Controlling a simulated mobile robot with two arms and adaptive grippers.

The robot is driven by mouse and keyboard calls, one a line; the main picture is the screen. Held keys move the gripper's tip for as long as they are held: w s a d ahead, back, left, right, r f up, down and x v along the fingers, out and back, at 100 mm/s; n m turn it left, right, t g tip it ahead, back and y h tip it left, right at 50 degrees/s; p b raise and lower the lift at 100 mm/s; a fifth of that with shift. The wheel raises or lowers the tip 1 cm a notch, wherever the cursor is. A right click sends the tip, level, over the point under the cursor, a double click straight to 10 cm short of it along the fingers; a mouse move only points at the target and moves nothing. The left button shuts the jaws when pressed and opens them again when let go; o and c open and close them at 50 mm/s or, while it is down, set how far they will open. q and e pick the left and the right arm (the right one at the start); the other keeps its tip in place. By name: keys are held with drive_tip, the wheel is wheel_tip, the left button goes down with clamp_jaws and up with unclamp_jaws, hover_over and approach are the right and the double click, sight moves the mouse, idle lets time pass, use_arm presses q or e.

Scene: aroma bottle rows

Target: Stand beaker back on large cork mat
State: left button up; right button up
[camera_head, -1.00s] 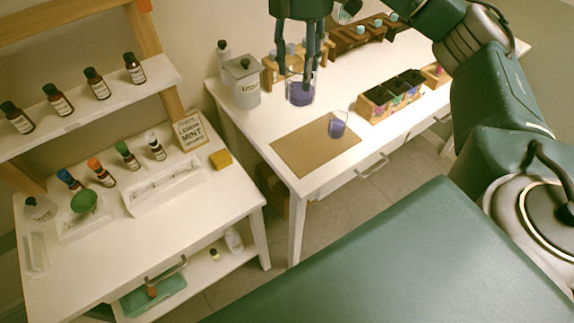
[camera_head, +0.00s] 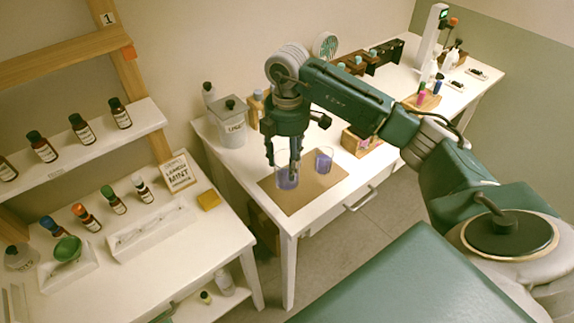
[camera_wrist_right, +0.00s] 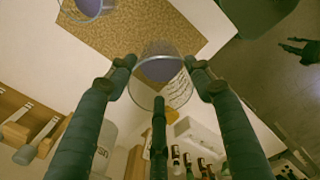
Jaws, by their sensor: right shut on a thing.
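The beaker (camera_head: 288,183) is clear glass with purple liquid. My right gripper (camera_head: 284,160) is shut on it from above, and the beaker looks upright. In the head view it shows over the left part of the large cork mat (camera_head: 302,202); I cannot tell whether its base touches the mat. In the right wrist view the beaker (camera_wrist_right: 160,68) sits between the dark fingers (camera_wrist_right: 160,80), with the mat (camera_wrist_right: 140,32) behind it. My left gripper is not in view.
A second glass beaker (camera_head: 324,160) with purple liquid stands on the mat, close to the right of the held one. A white canister (camera_head: 232,128) stands behind to the left, and a wooden box (camera_head: 358,143) to the right. The mat's front part is clear.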

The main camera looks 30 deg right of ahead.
wheel_tip(320, 180, down, 2)
drive_tip(key=shift+f, duration=0.4)
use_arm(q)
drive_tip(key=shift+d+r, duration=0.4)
use_arm(e)
drive_tip(key=shift+f, duration=0.2)
drive_tip(key=o, duration=1.4)
drive_tip(key=shift+c, duration=0.2)
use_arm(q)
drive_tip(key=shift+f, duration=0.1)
use_arm(e)
drive_tip(key=shift+r, duration=0.15)
